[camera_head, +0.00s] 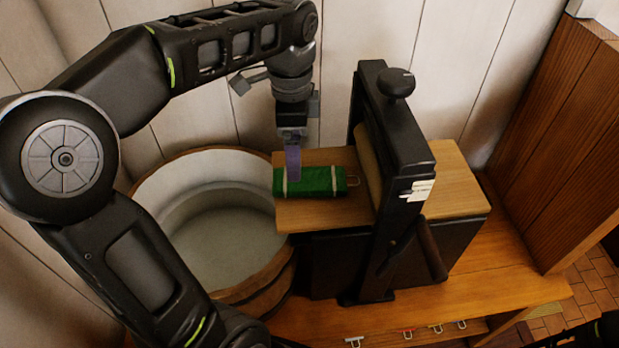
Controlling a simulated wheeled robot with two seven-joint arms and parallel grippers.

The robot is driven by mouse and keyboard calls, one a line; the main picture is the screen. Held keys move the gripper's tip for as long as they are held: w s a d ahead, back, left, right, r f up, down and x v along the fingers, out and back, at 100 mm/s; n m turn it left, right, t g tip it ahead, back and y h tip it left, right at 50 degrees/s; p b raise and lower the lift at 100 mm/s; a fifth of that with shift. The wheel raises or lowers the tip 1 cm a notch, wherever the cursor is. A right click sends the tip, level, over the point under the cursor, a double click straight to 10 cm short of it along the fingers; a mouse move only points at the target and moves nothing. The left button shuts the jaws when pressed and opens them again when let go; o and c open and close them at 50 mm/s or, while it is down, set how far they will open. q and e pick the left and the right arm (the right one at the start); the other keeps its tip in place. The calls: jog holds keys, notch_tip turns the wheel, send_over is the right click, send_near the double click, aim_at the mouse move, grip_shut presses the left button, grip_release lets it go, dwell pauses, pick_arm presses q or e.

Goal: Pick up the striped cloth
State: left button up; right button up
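The striped cloth (318,181) is a green bundle with pale bands across it. It lies flat on the wooden board (318,215) of a black press. My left gripper (293,172) points down over the left part of the cloth, and its finger covers a little of it. The gripper is seen edge-on, so I cannot tell whether it is open or shut, or whether it touches the cloth. My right gripper is not in view.
The black press (392,150) with a top knob stands just right of the cloth. A wooden tub (160,190) is to the left. Several small clips (407,333) sit along the front edge of the wooden bench (500,290). A wooden panel (560,140) rises at right.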

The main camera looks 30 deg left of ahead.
pick_arm(q)
jog(key=shift+f, duration=0.9)
jog(key=shift+f, duration=0.1)
jog(key=f, duration=0.5)
jog(key=shift+d+p, duration=0.2)
jog(key=shift+p, duration=0.2)
jog(key=shift+c, duration=0.5)
jog(key=c, duration=1.5)
jog(key=shift+r+p, duration=0.45)
jog(key=shift+r, duration=4.6)
